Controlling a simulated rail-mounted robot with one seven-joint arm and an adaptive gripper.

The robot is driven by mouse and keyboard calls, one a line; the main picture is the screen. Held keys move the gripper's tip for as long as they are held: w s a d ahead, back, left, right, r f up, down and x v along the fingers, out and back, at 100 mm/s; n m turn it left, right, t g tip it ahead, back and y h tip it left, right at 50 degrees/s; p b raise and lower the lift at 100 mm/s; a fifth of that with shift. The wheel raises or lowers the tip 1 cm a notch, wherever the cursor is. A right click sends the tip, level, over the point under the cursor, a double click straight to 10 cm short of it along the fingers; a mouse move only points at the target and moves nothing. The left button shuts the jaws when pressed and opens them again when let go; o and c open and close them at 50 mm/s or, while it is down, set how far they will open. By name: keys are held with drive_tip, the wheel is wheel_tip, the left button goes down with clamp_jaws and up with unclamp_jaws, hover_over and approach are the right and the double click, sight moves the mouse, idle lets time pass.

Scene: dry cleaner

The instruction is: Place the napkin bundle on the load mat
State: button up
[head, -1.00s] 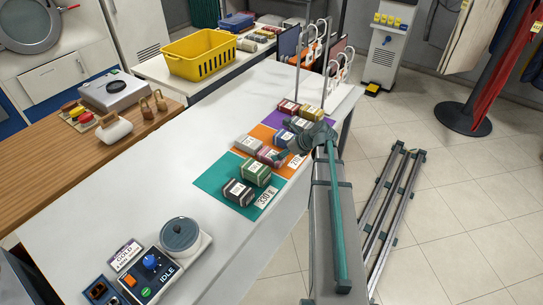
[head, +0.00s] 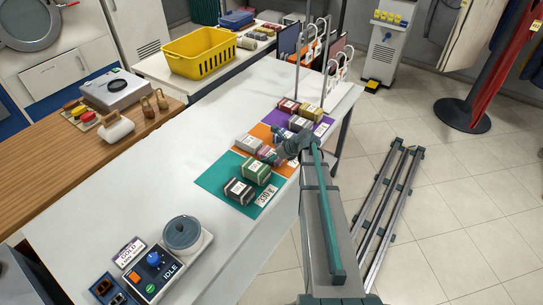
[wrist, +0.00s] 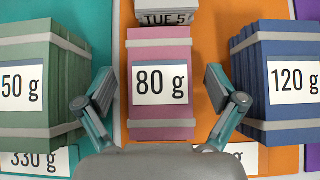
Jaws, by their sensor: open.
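A pink bundle labelled 80 g (wrist: 160,115) lies on the orange mat (wrist: 208,25), centred in the wrist view. My gripper (wrist: 158,85) is open, with one finger on each side of it and gaps between. In the head view my gripper (head: 281,153) hangs over the mat row and partly hides the pink bundle (head: 266,154). Coloured mats lie along the table edge: teal (head: 215,178), orange and purple (head: 322,128). I cannot tell which is the load mat or which bundle is the napkin one.
A green bundle (wrist: 40,85) and a blue bundle labelled 120 g (wrist: 285,80) flank the pink one closely. A grey bundle (wrist: 160,17) sits just beyond it. A dark bundle (head: 238,191) is on the teal mat. The white table (head: 150,185) is clear left of the mats.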

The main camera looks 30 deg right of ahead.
drive_tip(key=shift+c, duration=0.4)
drive_tip(key=c, duration=1.3)
drive_tip(key=shift+r, duration=0.1)
